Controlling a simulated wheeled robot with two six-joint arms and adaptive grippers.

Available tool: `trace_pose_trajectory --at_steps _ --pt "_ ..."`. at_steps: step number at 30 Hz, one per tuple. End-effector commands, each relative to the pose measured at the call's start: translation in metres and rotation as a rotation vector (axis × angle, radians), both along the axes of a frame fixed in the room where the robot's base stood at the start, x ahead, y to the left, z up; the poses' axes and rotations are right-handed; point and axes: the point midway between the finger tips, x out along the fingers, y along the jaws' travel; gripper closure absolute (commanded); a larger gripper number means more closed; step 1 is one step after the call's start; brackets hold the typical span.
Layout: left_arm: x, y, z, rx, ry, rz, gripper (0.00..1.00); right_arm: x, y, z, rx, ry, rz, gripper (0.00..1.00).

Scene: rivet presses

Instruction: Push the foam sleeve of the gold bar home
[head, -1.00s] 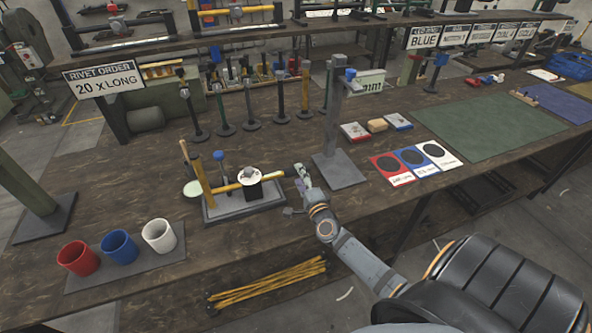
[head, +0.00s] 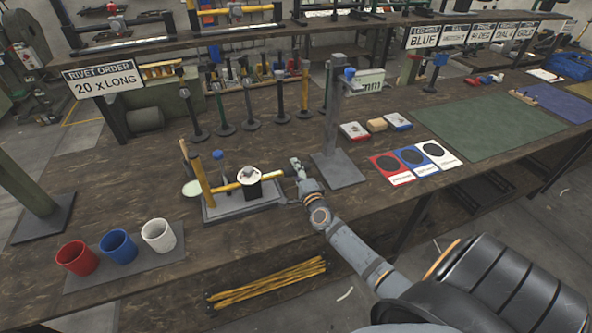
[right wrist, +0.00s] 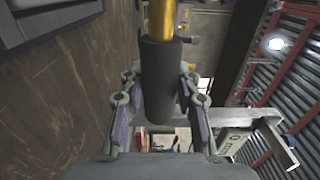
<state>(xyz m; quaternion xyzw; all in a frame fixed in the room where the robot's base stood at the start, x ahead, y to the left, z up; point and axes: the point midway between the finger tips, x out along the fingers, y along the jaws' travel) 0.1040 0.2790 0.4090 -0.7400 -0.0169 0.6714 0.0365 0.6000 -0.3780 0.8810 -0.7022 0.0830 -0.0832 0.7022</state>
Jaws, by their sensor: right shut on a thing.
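The gold bar (head: 226,187) lies level in a grey fixture (head: 226,212) on the bench, passing through a black clamp block with a white top (head: 250,176). In the right wrist view the gold bar (right wrist: 161,18) enters the black foam sleeve (right wrist: 160,75). The sleeve is around the bar's end. My right gripper (head: 296,166) is at the bar's right end; in its wrist view the fingers (right wrist: 157,108) are on both sides of the sleeve, shut on it. In the head view the sleeve is small and mostly hidden by the gripper. My left gripper is not in view.
Red (head: 77,258), blue (head: 118,247) and white (head: 158,236) cups stand on a mat at front left. A grey post on a plate (head: 338,171) stands close right of my gripper. Several upright tools line the back. A green mat (head: 485,128) lies to the right.

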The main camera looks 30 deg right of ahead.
Motion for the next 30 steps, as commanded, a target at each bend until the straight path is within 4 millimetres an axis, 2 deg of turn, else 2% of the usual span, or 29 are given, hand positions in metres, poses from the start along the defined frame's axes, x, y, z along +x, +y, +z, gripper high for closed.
trace_pose_trajectory --at_steps 8,15,18,21,29,30 --pt "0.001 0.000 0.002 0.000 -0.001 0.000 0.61 0.001 0.005 0.001 0.003 -0.001 0.000 1.00" --pt "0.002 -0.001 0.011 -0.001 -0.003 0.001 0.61 0.012 0.053 0.000 0.008 0.001 0.000 1.00" --pt "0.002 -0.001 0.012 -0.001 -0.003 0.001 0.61 0.016 0.067 0.000 0.004 0.001 0.001 1.00" --pt "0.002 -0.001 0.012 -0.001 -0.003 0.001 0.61 0.017 0.073 -0.001 0.002 0.001 0.002 1.00" --pt "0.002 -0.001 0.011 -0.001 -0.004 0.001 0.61 0.017 0.073 -0.001 0.001 0.002 0.002 1.00" --pt "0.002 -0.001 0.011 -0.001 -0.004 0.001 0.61 0.017 0.073 -0.001 0.001 0.002 0.002 0.64"
